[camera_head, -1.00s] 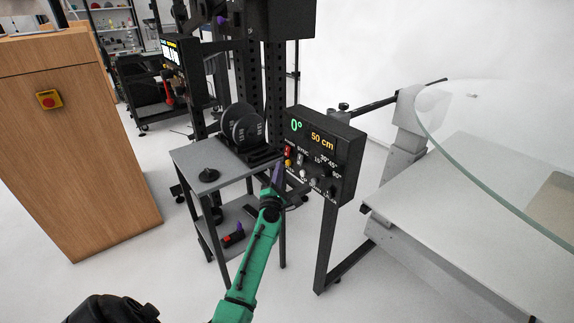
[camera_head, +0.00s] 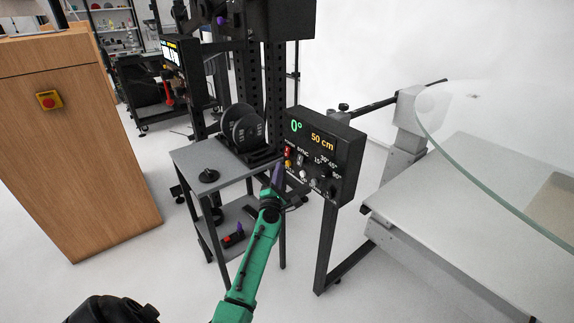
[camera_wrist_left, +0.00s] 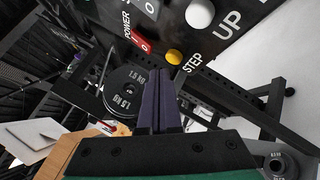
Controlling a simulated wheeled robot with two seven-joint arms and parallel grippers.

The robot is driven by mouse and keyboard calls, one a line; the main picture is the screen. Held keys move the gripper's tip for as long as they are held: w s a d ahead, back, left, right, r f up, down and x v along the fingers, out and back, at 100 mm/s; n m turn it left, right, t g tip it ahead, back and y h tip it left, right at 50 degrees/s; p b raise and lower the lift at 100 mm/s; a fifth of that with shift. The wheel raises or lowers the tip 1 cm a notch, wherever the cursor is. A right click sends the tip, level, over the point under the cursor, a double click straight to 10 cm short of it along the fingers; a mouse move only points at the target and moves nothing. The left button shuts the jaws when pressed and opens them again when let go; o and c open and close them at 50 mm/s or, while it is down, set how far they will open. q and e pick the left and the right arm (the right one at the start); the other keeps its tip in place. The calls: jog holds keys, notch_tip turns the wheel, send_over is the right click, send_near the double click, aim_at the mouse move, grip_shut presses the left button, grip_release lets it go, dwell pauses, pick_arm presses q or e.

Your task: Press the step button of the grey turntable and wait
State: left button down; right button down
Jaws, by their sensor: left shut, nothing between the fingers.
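The black control panel (camera_head: 343,165) stands on a post and shows 0° in green and 50 cm in orange. The yellow STEP button (camera_wrist_left: 174,57) is on the panel in the left wrist view, beside the STEP label and between the red power switch (camera_wrist_left: 141,44) and a white UP button (camera_wrist_left: 199,14). My left gripper (camera_head: 279,166), with purple fingers, is shut and empty, close in front of the panel's left edge. In the wrist view its fingertips (camera_wrist_left: 158,72) lie just below and left of the yellow button, seemingly apart from it. My right gripper is not in view.
A grey machine with a round glass top (camera_head: 480,190) fills the right side. A small grey table (camera_head: 210,158) holding black weight plates (camera_head: 241,128) stands left of the panel. A wooden cabinet (camera_head: 75,150) with a red button is at the left.

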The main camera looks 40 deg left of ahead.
pick_arm(q)
jog(key=shift+w, duration=0.1)
dwell(0.7)
jog(key=shift+w+d, duration=0.1)
jog(key=shift+w, duration=0.2)
